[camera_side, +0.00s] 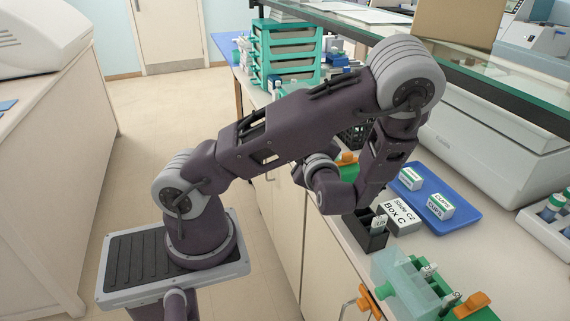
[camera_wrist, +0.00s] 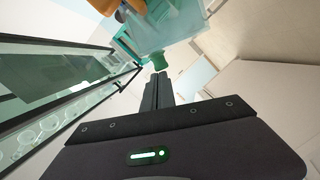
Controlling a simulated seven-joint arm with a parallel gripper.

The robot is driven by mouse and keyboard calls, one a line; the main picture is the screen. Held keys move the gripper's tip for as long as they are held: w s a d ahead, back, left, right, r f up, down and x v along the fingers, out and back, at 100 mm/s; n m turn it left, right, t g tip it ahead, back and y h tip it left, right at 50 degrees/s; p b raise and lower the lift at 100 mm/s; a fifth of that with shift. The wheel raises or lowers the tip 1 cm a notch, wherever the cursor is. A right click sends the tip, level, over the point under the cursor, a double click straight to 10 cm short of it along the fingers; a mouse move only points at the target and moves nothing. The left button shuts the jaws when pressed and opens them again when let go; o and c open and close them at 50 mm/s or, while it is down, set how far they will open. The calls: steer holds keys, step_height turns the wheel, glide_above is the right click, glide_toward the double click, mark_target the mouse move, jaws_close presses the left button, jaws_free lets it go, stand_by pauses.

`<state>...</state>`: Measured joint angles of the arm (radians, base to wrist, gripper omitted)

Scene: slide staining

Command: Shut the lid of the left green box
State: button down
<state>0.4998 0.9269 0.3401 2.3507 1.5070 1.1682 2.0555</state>
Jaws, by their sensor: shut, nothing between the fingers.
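One green box (camera_side: 344,171) with an orange knob (camera_side: 347,158) is mostly hidden behind my arm in the side view. A second green box (camera_side: 447,278) stands at the front right, with a clear lid (camera_side: 397,284) raised open on its left and slides inside. In the wrist view, a clear lid (camera_wrist: 172,27) with a green tab (camera_wrist: 161,60) lies just beyond my fingertips, with an orange part (camera_wrist: 102,7) at the top. My gripper (camera_wrist: 158,76) is shut and empty, close to the tab; I cannot tell if they touch. The side view hides its fingers behind my arm.
A blue tray (camera_side: 466,218) with two small boxes lies right of my arm. A glass shelf (camera_side: 500,95) overhangs the bench. Teal racks (camera_side: 288,50) stand behind.

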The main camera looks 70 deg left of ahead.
steer(key=w, duration=0.5)
steer(key=w+r, duration=0.1)
steer(key=w, duration=0.2)
steer(key=shift+w+f+m+g, duration=0.15)
steer(key=shift+w+f+m, duration=0.2)
steer(key=shift+w, duration=0.4)
steer(key=shift+w+f+m+g, duration=0.15)
steer(key=shift+w+f+m, duration=0.1)
steer(key=shift+w+m, duration=0.35)
steer(key=shift+w, duration=0.15)
